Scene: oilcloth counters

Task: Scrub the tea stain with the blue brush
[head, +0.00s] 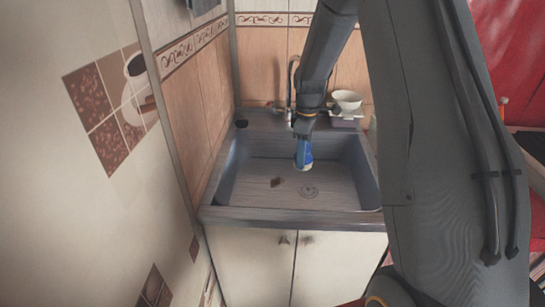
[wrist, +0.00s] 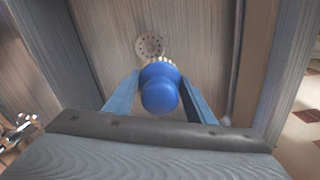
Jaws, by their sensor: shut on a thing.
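The blue brush (head: 304,155) is held upright by my gripper (head: 304,140), bristles down, above the sink basin. In the wrist view the round blue knob of the brush (wrist: 160,92) sits between the two fingers of my gripper (wrist: 160,88), with pale bristles just showing past it. The tea stain (head: 277,182) is a small brown patch on the basin floor, left of the drain and left of the brush in the head view. I cannot make out the stain in the wrist view.
The sink basin (head: 240,190) has raised walls around the brush. A drain (head: 309,191) is in its floor and also shows in the wrist view (wrist: 149,45). A tap (head: 292,85) stands behind. A white bowl (head: 347,98) rests at the back right. A tiled wall (head: 195,100) borders the left.

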